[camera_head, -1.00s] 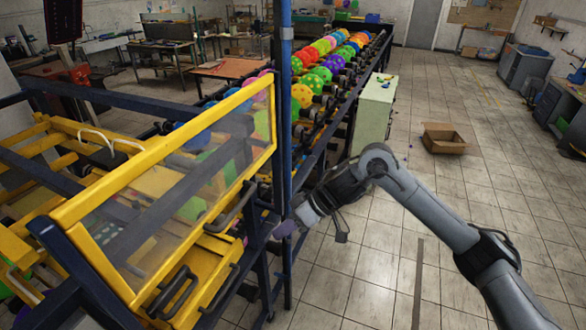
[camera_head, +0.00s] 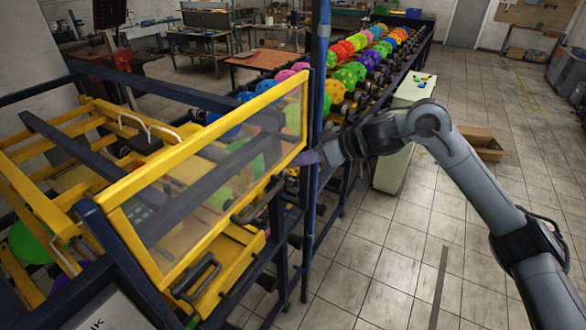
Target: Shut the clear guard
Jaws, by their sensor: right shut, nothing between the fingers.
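The clear guard (camera_head: 185,203) is a see-through panel in a yellow frame along the front of the yellow machine in the head view. It stands steeply, its lower edge at the front, with a dark bar handle (camera_head: 258,200) near its lower right. I cannot tell how far it is from closed. My right gripper (camera_head: 306,158) is shut and empty. It is at the guard's right end, by the blue post, with its tips partly hidden; I cannot tell whether it touches the frame. My left gripper is not in view.
A blue upright post (camera_head: 317,130) stands beside the guard's right end. A second dark handle (camera_head: 196,278) is on the yellow front below.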

